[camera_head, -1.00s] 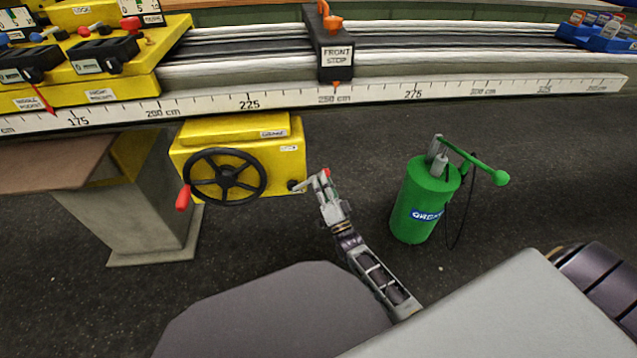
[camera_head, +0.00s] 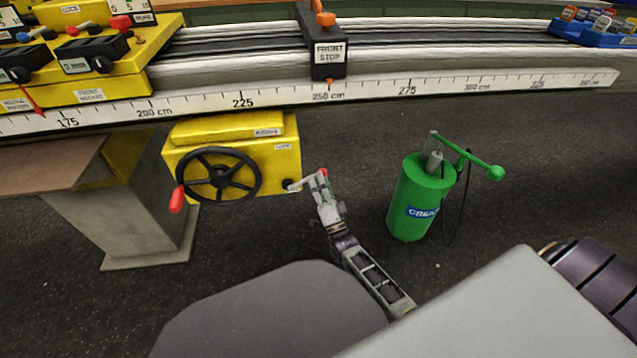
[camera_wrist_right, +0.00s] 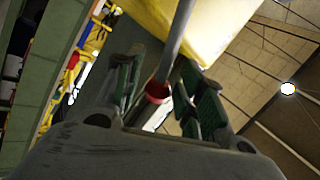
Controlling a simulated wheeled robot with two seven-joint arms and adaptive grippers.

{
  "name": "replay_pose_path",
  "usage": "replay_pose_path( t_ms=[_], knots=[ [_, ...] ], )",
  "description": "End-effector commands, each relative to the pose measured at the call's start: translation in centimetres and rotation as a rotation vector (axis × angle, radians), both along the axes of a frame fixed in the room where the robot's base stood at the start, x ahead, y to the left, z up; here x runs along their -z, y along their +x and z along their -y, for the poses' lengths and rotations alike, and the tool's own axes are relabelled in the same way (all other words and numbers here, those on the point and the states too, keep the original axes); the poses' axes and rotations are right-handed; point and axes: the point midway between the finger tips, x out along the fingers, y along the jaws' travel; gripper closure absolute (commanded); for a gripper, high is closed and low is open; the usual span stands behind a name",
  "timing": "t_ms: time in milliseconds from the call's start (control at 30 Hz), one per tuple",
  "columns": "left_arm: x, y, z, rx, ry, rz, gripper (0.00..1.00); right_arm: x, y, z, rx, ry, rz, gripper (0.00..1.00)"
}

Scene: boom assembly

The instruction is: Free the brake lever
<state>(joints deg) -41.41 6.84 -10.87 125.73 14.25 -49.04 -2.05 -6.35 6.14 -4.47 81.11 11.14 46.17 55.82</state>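A yellow box (camera_head: 281,160) with a black handwheel (camera_head: 218,174) hangs under the bench rail; a small label on it seems to read LOCK. My right gripper (camera_head: 307,181) is just right of the box, close to its black knob. In the right wrist view a grey rod with a red end (camera_wrist_right: 157,92), apparently the brake lever, comes down from above between the two fingers of the right gripper (camera_wrist_right: 163,92). The fingers stand apart with gaps beside the rod. A red spot (camera_head: 324,172) shows at the gripper in the head view. My left gripper is out of view.
A green grease pump (camera_head: 420,197) with a handle and hose stands on the floor right of my right arm. A concrete pedestal (camera_head: 141,217) stands at left. The scale rail (camera_head: 377,88) and front stop (camera_head: 328,55) are above. Dark floor lies open between.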

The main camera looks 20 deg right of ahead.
Motion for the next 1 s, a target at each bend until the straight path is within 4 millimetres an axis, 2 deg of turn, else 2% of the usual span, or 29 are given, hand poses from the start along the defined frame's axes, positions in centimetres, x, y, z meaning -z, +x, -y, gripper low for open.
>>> replay_pose_path(
  t_ms=[267,467,1000],
  knots=[
    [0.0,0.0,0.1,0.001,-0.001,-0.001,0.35,0.1,-0.3,-0.1,-0.001,-0.002,0.001,0.61],
    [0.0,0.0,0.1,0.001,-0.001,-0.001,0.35,0.8,-1.5,-0.1,-0.001,-0.002,0.000,0.61],
    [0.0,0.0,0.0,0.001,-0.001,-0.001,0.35,4.6,-7.8,-0.1,-0.001,-0.001,-0.002,0.61]
  ],
)
